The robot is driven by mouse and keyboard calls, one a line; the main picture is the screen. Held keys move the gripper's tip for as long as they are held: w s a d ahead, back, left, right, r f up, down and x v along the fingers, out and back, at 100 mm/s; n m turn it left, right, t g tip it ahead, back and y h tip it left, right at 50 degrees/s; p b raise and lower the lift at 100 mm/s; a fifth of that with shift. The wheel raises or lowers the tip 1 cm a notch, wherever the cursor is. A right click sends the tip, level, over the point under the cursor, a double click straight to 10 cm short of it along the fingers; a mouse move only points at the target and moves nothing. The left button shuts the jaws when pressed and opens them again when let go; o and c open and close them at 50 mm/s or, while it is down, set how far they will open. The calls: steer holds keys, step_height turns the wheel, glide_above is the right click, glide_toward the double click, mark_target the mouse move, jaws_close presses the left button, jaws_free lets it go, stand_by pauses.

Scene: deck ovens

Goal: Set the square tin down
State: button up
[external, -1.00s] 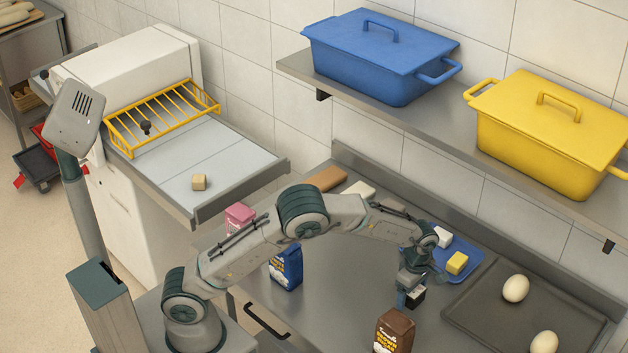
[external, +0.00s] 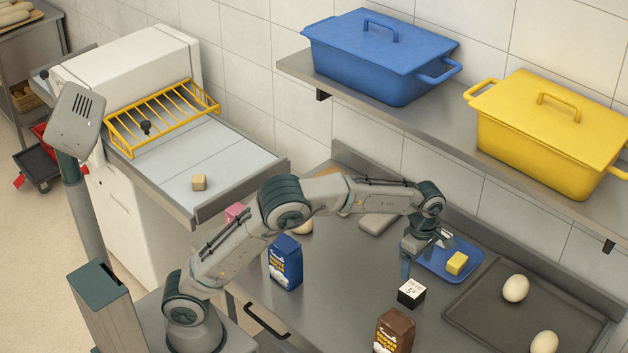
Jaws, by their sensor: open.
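The square tin (external: 411,293), a small black box with a white printed top, stands upright on the steel counter (external: 345,290). My gripper (external: 412,264) is above and just behind it, pointing down, with its jaws open and nothing between them. A gap shows between the fingers and the tin's top, and no contact is visible. The far finger is partly hidden against the blue tray.
A brown sugar pack (external: 393,333) stands in front of the tin, and a blue pack (external: 285,262) to its left. A blue tray (external: 437,265) with a yellow block (external: 457,263) lies behind. A dark tray (external: 470,322) with eggs is at right.

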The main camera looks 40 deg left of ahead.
steer(key=s+a+r+m, duration=0.25)
steer(key=a+r, duration=0.25)
steer(key=a, duration=0.5)
steer(key=s+a+r+m, duration=0.1)
steer(key=s+a+m, duration=0.2)
steer(key=s+a, duration=0.1)
steer(key=s+a+r+m+t, duration=0.1)
steer(key=s+a+m, duration=0.2)
steer(key=s+a, duration=0.2)
steer(key=s+a+r+m+t+h, duration=0.1)
steer(key=s+a+m, duration=0.2)
steer(key=a, duration=0.5)
steer(key=shift+s+m, duration=0.35)
steer(key=shift+s, duration=0.4)
steer(key=s+a+f+m, duration=0.1)
steer(key=s+a+m, duration=0.1)
steer(key=s, duration=0.3)
steer(key=s+a+f+m+t+y, duration=0.1)
steer(key=s+a+f+m, duration=0.1)
steer(key=s, duration=0.3)
steer(key=shift+a+f+m, duration=0.3)
steer(key=shift+a+m, duration=0.25)
steer(key=shift+m, duration=0.35)
